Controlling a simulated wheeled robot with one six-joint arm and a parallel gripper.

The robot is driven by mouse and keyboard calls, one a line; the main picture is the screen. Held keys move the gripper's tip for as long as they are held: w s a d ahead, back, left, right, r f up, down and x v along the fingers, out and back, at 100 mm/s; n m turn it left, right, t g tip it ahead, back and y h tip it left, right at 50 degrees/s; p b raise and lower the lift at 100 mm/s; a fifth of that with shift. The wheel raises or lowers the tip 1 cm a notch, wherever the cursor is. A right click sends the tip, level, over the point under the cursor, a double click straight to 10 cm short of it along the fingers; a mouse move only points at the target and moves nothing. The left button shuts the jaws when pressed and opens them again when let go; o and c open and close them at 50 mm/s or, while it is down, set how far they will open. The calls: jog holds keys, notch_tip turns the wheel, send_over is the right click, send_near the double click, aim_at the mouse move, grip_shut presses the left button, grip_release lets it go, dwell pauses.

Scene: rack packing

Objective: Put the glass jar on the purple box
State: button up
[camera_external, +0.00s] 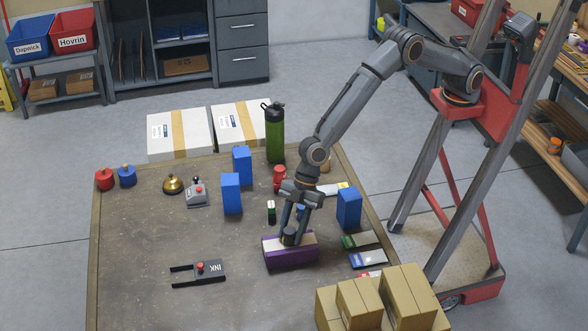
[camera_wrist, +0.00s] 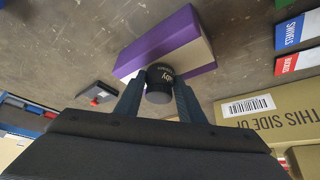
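The purple box (camera_external: 291,256) lies on the table below my gripper, with a pale strip along its top; it also shows in the wrist view (camera_wrist: 152,48). A small dark jar with lettering on its side (camera_wrist: 160,72) sits between my gripper's fingers (camera_wrist: 161,84), which press on it from both sides. In the external view the jar (camera_external: 289,237) is at the box's top, toward its middle. I cannot tell whether the jar's base touches the box. My gripper (camera_external: 290,230) points down and partly hides the jar.
Blue boxes (camera_external: 231,193) and a green bottle (camera_external: 275,140) stand behind. Cardboard boxes (camera_external: 360,304) are at the front right.

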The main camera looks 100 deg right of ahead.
jog(key=o, duration=0.4)
jog(key=shift+r, duration=0.2)
jog(key=b+v, duration=0.3)
jog(key=v, duration=0.9)
jog(key=s+d+f+m+g+h, duration=0.1)
jog(key=s+d+m, duration=0.2)
jog(key=s+d, duration=0.65)
jog(key=s+d+f+m+g+h, duration=0.1)
jog(key=s+d+m+h, duration=0.1)
jog(key=s+d, duration=0.8)
jog(key=s+d+f+m+g+h, duration=0.1)
jog(key=s+d+f+m, duration=0.2)
jog(key=s+d, duration=1.1)
jog(key=s+m, duration=0.1)
jog(key=s, duration=0.1)
jog(key=shift+s+f+g, duration=0.2)
jog(key=shift+s+g, duration=0.1)
jog(key=shift+s, duration=0.05)
